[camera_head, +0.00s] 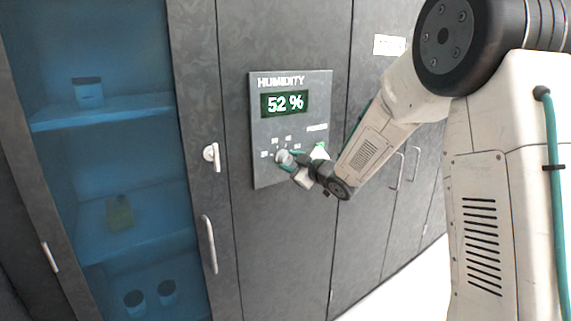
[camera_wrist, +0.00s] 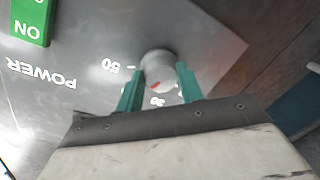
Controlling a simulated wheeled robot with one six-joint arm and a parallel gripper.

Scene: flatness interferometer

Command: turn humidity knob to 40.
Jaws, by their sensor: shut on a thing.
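The humidity panel (camera_head: 265,120) is a grey plate on the dark cabinet front. Its green display (camera_head: 284,104) reads 52 %. The round silver humidity knob (camera_head: 282,157) sits below the display with white number marks around it. In the wrist view the knob (camera_wrist: 158,66) has a red pointer mark, and the marks 50 and 30 show near it. My gripper (camera_wrist: 160,84) has its teal fingers on both sides of the knob, shut on it. In the head view my gripper (camera_head: 290,160) partly covers the knob and the lower marks.
A blue-tinted glass cabinet (camera_head: 110,170) with shelved containers stands at left. Door handles (camera_head: 209,245) stick out nearby.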

